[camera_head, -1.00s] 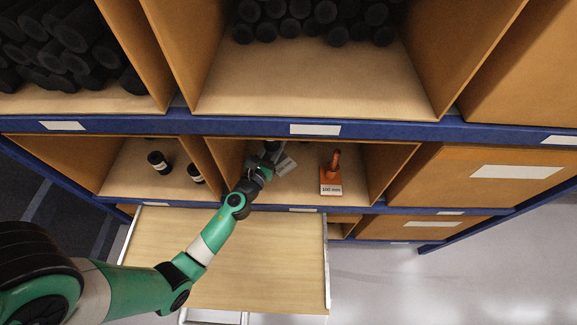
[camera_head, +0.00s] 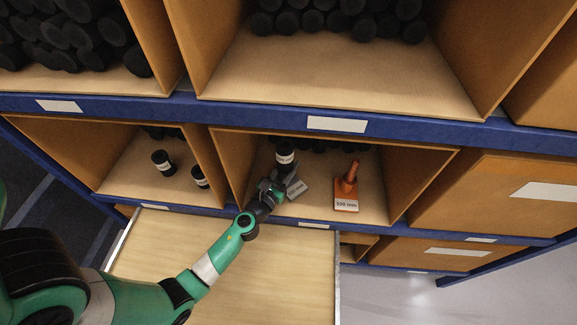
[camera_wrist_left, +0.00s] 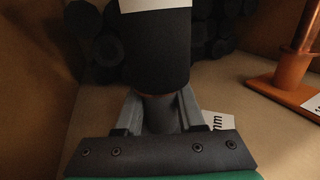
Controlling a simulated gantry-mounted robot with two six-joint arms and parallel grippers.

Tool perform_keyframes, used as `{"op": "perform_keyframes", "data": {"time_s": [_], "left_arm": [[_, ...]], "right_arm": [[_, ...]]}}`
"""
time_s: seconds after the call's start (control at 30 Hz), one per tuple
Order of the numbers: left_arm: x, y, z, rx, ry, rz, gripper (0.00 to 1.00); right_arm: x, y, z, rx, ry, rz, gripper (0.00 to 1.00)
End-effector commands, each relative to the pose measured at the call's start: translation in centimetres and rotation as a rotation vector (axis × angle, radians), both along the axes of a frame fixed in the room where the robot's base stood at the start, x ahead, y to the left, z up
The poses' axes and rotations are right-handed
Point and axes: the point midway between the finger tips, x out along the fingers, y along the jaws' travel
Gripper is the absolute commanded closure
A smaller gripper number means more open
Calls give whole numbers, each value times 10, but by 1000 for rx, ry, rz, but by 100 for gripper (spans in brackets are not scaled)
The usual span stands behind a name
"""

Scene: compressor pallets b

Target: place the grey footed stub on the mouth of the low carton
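My left gripper (camera_head: 272,190) reaches into the middle lower bay. In the left wrist view its fingers (camera_wrist_left: 160,117) stand on either side of a grey post, the grey footed stub (camera_wrist_left: 161,112), and look closed on it. The stub's foot with a white "mm" label (camera_head: 298,188) shows right of the gripper. A black cylinder with a white band (camera_head: 285,157) stands just above the grey post; I cannot tell whether it sits on it or behind it. I cannot pick out the low carton for certain. My right gripper is not in view.
An orange footed stub (camera_head: 349,190) stands close to the right in the same bay. Black cylinders (camera_head: 164,163) stand in the left bay. Brown bay walls (camera_head: 231,170) flank the gripper. A bare wooden board (camera_head: 265,270) lies in front, below the blue shelf rail (camera_head: 380,135).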

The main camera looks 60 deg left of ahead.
Motion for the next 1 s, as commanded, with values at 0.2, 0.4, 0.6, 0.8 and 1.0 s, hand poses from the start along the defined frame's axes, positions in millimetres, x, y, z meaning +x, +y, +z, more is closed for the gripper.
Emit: {"op": "perform_keyframes", "data": {"time_s": [0.2,0.4,0.6,0.8,1.0], "left_arm": [[0,0,0,0,0,0,33],[0,0,0,0,0,0,33],[-11,-8,2,-2,2,-1,33],[-50,-36,1,-2,3,-3,33],[-85,-60,1,0,2,-2,33]], "right_arm": [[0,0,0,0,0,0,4],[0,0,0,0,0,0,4],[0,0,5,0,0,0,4],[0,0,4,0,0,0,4],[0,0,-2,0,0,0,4]]}}
